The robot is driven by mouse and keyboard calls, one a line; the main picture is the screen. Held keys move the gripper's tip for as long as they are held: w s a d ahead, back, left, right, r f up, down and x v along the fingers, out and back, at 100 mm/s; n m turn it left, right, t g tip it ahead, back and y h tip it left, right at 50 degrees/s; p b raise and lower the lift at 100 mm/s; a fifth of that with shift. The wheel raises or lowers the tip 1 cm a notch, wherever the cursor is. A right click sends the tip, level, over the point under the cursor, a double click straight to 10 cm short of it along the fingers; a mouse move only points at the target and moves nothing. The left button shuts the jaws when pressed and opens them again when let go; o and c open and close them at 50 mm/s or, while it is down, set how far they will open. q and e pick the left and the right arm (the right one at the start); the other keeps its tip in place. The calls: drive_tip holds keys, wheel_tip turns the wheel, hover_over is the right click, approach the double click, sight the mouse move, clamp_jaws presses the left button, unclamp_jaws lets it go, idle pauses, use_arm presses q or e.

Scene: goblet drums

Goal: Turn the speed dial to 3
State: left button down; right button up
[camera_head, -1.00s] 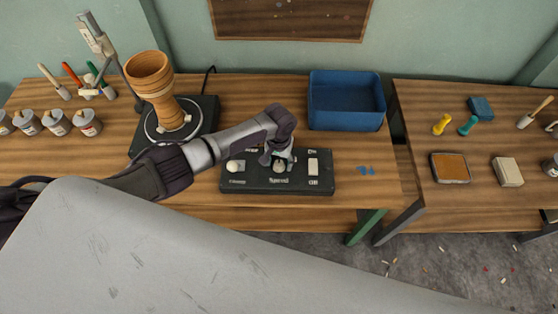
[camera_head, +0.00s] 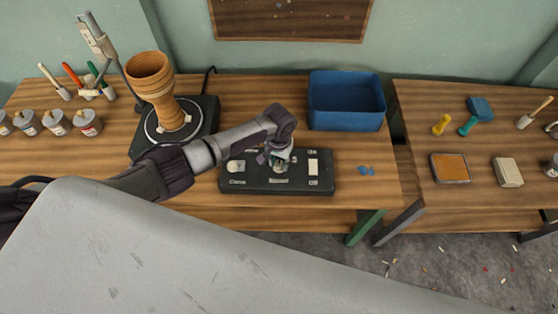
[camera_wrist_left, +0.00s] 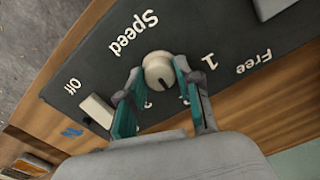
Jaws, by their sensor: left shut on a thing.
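The dark control panel (camera_head: 300,187) lies on the bench. In the left wrist view the round whitish speed dial (camera_wrist_left: 158,70) sits beside the word "Speed", and a "1" is printed to its right. A dark mark on the dial points toward the bottom of that picture; other numbers are hidden or unreadable. My left gripper (camera_wrist_left: 156,80) is shut on the dial, one teal-padded finger on each side. In the head view the left gripper (camera_head: 279,164) is over the panel's middle and mostly covers the dial. My right gripper is not in view.
The panel has a white switch (camera_head: 313,167) right of the dial and a pale control (camera_head: 235,166) at its left. A clay goblet (camera_head: 152,80) stands on a wheel (camera_head: 208,115) behind my arm. A blue bin (camera_head: 345,122) is at the back right.

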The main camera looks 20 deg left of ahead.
sight(279, 163)
use_arm(q)
drive_tip(key=m, duration=1)
drive_tip(key=shift+m, duration=0.3)
idle(0.4)
drive_tip(key=c, duration=0.8)
unclamp_jaws()
wheel_tip(279, 163, up, 12)
drive_tip(key=shift+r, duration=0.1)
